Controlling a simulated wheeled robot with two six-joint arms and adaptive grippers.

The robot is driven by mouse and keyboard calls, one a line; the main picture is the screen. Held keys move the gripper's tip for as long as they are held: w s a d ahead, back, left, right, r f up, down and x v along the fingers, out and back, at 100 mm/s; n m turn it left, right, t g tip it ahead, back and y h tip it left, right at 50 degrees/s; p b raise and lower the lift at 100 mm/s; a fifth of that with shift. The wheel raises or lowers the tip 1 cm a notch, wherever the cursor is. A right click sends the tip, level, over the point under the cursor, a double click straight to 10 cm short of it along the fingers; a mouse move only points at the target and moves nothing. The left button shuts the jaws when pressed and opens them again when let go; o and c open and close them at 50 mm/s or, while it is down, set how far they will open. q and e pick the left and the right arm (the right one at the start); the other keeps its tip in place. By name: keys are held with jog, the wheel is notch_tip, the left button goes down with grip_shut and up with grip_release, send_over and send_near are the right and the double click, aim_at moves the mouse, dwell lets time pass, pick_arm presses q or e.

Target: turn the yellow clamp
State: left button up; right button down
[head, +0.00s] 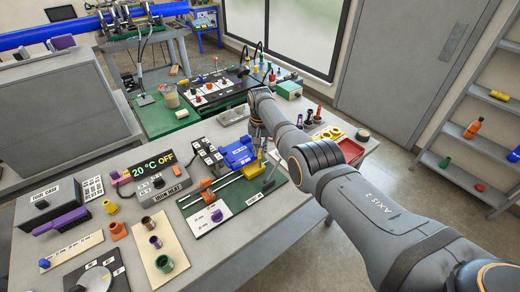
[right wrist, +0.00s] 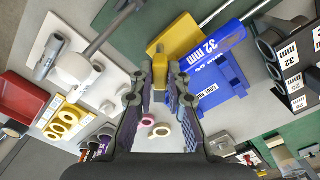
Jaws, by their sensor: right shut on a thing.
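The yellow clamp (head: 252,170) stands on the dark green jig board (head: 232,206), beside a blue pipe holder (head: 237,153) on the bench. In the right wrist view, the yellow clamp (right wrist: 183,38) shows a wide body and a narrow yellow part that sits between my fingertips. My right gripper (head: 260,146) reaches down from the right over the clamp. In the right wrist view, my right gripper (right wrist: 160,75) is shut on that narrow yellow part. My left gripper is not in view.
A grey heater box (head: 160,186) reading 20 °C OFF stands left of the jig. Black socket blocks (head: 208,155) sit close behind it. The front of the bench (head: 235,255) is bare.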

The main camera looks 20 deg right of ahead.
aim_at(260, 151)
jog(key=n, duration=0.4)
jog(key=shift+n, duration=0.3)
jog(key=shift+w+n, duration=0.1)
jog(key=shift+n, duration=1.9)
jog(key=shift+r, duration=0.1)
jog(key=c, duration=1.3)
grip_release()
jog(key=shift+r, duration=0.15)
notch_tip(260, 151, up, 12)
jog(key=shift+f, duration=0.2)
